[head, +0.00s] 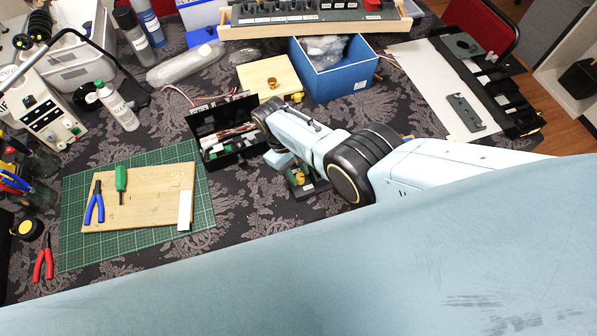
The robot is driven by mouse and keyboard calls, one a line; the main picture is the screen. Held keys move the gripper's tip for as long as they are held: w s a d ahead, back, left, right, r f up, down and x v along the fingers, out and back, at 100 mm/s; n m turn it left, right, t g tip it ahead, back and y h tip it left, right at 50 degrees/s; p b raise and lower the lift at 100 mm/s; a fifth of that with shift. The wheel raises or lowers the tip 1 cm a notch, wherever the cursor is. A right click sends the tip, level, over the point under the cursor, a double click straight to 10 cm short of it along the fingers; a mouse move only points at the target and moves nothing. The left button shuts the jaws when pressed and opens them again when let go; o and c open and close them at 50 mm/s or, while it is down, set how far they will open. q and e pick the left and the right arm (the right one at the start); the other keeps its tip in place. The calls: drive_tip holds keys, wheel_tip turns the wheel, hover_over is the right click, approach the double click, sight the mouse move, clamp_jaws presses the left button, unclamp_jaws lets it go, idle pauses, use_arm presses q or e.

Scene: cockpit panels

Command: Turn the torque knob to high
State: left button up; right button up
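My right arm comes in from the right and reaches over the middle of the table. Its wrist bends down, and my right gripper (290,168) is low beside a small dark unit (308,188) with a pale label and a yellow-green part. The arm hides part of this unit. I cannot tell whether the gripper touches it, or whether its fingers are open or shut. No knob that I can surely name as the torque knob shows, and no setting can be read. My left gripper is not in view.
An open black toolbox (228,128) stands close left of my wrist, with a blue bin (345,85) behind. A green cutting mat (75,215) bears a wooden board (150,205) with tools. A panel with switches (300,22) is at the back. Bare patterned cloth lies in front.

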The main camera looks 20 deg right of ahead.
drive_tip(key=p+v, duration=0.2)
drive_tip(key=v, duration=1)
drive_tip(key=shift+r+p, duration=0.25)
drive_tip(key=shift+p, duration=0.1)
drive_tip(key=shift+f, duration=0.15)
